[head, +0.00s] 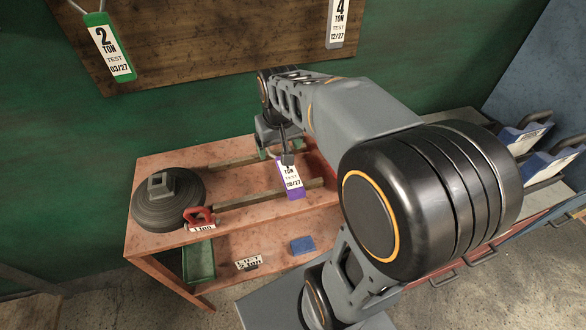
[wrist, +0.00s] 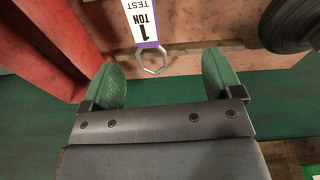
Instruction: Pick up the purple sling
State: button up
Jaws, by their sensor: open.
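The purple sling (head: 291,181) lies on the reddish worktable, with a white label reading 1 TON TEST. In the wrist view its label end (wrist: 143,22) enters from the top, and a metal ring (wrist: 153,63) at its end points toward my gripper. My gripper (wrist: 165,78) is open, with its two green finger pads apart. The ring shows between the pads in the picture, nearer the left one, and nothing is gripped. In the head view my gripper (head: 279,152) is just behind the sling's far end, partly hidden by my arm.
The reddish worktable (head: 160,240) carries a dark round weight (head: 168,203) and a red shackle (head: 199,216) at left. Rails (head: 250,198) cross the top. A red block (wrist: 40,45) is at left in the wrist view. A 2 TON green sling (head: 112,50) hangs on the board.

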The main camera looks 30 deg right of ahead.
jog(key=w+d+f+m+g, duration=0.1)
jog(key=w+d+f+g, duration=0.1)
jog(key=w+d, duration=0.3)
jog(key=f, duration=0.5)
jog(key=f+p, duration=0.1)
jog(key=f, duration=0.1)
jog(key=shift+w+a+f, duration=0.2)
jog(key=shift+w+f, duration=0.2)
jog(key=shift+f+p, duration=0.55)
jog(key=shift+f, duration=2.5)
jog(key=c, duration=1.3)
jog(key=shift+r, duration=0.1)
